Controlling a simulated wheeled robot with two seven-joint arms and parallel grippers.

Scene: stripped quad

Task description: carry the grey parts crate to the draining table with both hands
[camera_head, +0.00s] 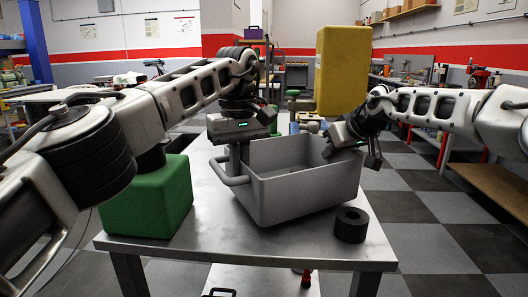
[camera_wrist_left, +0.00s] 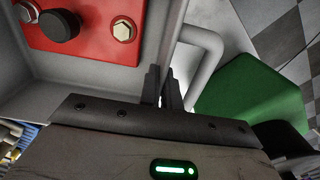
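The grey parts crate (camera_head: 300,192) sits on a metal-topped table (camera_head: 300,247), with a loop handle (camera_head: 228,176) on its left side. My left gripper (camera_head: 235,158) is at the crate's left wall by the handle. In the left wrist view its fingers (camera_wrist_left: 162,90) are close together, one on each side of the wall, with the handle (camera_wrist_left: 207,55) just to the right. A red part (camera_wrist_left: 90,35) with knobs and a bolt lies inside the crate. My right gripper (camera_head: 328,151) is at the crate's right rim; its finger gap is hidden. I cannot tell which table is the draining table.
A green block (camera_head: 150,203) stands left of the crate, and a dark ring (camera_head: 351,224) stands in front of its right corner. A tall yellow block (camera_head: 342,70) is behind. A wooden-topped bench (camera_head: 492,184) is at right. Checkered floor (camera_head: 420,205) lies open between.

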